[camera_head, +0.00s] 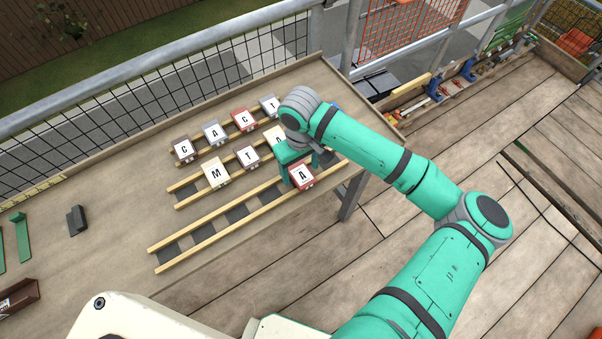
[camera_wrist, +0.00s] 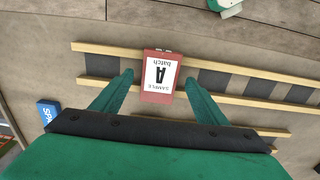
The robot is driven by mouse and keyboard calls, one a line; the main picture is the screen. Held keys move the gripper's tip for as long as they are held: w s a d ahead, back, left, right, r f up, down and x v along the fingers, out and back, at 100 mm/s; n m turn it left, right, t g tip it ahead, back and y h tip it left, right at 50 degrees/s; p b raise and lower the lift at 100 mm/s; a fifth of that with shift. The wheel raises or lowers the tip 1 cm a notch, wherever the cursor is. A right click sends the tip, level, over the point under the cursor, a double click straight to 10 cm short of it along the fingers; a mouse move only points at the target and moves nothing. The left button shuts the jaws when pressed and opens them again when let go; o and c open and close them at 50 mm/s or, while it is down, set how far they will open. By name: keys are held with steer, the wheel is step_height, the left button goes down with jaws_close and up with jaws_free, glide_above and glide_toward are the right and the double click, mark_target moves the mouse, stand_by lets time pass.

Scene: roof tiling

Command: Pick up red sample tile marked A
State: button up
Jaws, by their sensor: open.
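The red tile marked A (camera_head: 302,184) lies at the right part of the front rack (camera_head: 200,241), a pair of wooden battens with dark pads. In the wrist view the tile (camera_wrist: 150,97) has a white label reading SAMPLE, A, batch, upside down. My gripper (camera_head: 291,168) is over the tile and partly hides it in the head view. In the wrist view my gripper (camera_wrist: 159,79) is open, with one finger on each side of the tile. A gap shows on both sides. The height of the fingertips over the tile is hard to tell.
A blue SPARE piece (camera_wrist: 47,112) is at the left in the wrist view.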

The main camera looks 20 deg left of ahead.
steer(key=shift+f, duration=0.35)
steer(key=shift+c, duration=0.3)
steer(key=shift+w, duration=0.15)
steer(key=c, duration=1.2)
